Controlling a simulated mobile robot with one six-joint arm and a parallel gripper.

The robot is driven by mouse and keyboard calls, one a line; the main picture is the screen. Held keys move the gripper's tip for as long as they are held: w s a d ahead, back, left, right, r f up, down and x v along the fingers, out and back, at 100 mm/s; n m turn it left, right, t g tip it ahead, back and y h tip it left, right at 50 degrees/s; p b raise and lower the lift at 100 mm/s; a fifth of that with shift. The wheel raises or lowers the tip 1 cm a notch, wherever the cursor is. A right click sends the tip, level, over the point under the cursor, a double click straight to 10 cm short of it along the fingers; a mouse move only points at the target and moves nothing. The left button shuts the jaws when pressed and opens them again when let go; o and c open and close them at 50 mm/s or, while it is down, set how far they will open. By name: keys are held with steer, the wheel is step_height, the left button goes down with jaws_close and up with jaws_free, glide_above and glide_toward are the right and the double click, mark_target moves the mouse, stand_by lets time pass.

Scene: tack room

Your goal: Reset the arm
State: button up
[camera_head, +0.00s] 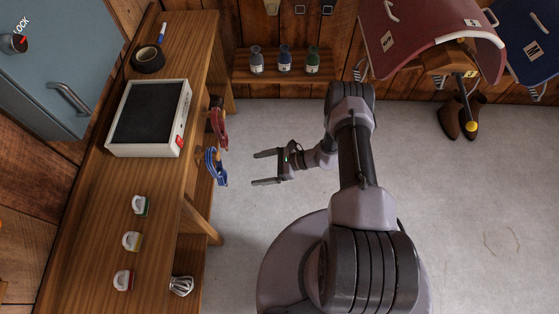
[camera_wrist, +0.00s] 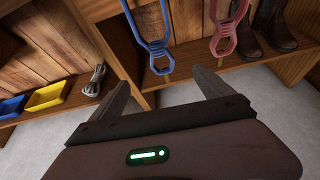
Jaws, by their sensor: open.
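My gripper (camera_head: 266,168) is open and empty, held out to the left over the grey floor, to the right of the wooden bench. In the wrist view its two fingers (camera_wrist: 165,95) stand apart with nothing between them. My arm is bent, reaching up from the base and then left. A blue strap-like item (camera_head: 215,167) and a red one (camera_head: 217,122) hang at the bench's right edge, left of the gripper and apart from it. In the wrist view the blue item (camera_wrist: 152,40) and the red item (camera_wrist: 226,35) hang beyond the fingers.
The bench (camera_head: 165,215) carries a white box with a dark top (camera_head: 148,117), a tape roll (camera_head: 148,59) and several small brushes. A wooden shelf (camera_head: 282,75) holds three bottles. The floor (camera_head: 480,200) at right is clear.

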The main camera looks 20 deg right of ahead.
steer(key=p+v, duration=0.2)
steer(key=v, duration=0.7)
steer(key=w+r+n+g+h, duration=0.1)
steer(key=w+r+n+g, duration=0.15)
steer(key=r, duration=0.75)
steer(key=w+r+n+g+h, duration=0.15)
steer(key=r+n, duration=0.25)
steer(key=r, duration=0.6)
steer(key=s+a+r+n+h, duration=0.1)
steer(key=a+r+n, duration=0.1)
steer(key=r, duration=0.5)
steer(key=s+a+r+n+h, duration=0.2)
steer(key=r, duration=0.5)
steer(key=s+a+r+n+t+h, duration=0.3)
steer(key=s+r+n+t+h, duration=0.2)
steer(key=s+r, duration=1)
steer(key=s+n, duration=0.2)
steer(key=shift+s+n, duration=0.35)
steer(key=shift+s, duration=0.05)
steer(key=shift+a+r, duration=0.1)
steer(key=shift+r, duration=0.1)
